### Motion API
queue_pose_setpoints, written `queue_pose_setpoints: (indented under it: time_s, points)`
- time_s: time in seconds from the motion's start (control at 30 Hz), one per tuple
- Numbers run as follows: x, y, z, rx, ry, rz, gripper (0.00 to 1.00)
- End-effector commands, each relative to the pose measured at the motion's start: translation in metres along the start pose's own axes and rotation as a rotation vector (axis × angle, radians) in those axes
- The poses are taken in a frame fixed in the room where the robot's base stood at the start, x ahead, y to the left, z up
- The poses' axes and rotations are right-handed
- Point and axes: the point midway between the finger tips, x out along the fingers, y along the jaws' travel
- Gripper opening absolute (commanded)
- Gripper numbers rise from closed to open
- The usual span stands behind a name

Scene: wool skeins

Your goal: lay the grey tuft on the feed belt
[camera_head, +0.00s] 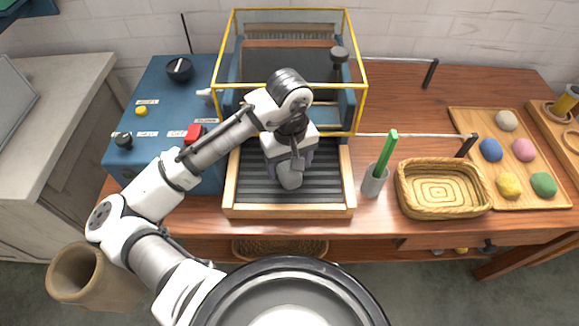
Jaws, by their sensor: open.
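The grey tuft (289,176) is on the dark ribbed feed belt (325,191), near the middle of its width. My gripper (291,160) is over the belt, directly at the tuft, with its jaws open. The gripper body hides the upper part of the tuft, and I cannot tell whether the fingers touch it. The belt runs between wooden side rails toward a blue machine with a yellow-framed guard.
A wooden board (477,128) at right holds blue, pink, yellow, green and pale beige tufts. A wicker basket (443,214) and a grey cup (374,183) with a green stick stand right of the belt. The blue control box (160,95) with a red button is left.

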Motion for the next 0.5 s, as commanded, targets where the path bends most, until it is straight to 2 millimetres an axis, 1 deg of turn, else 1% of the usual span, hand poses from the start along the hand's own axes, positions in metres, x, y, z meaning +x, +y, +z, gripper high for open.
queue_pose_setpoints:
  time_s: [0.2, 0.3, 0.4, 0.5]
  points:
    - [-0.049, 0.0, -0.001, 0.002, 0.006, 0.0, 0.69]
    - [-0.069, 0.0, -0.001, 0.001, 0.007, -0.003, 0.69]
    - [-0.085, 0.0, -0.001, 0.002, 0.005, -0.002, 0.69]
    - [-0.095, 0.0, -0.001, 0.0, 0.004, -0.001, 0.69]
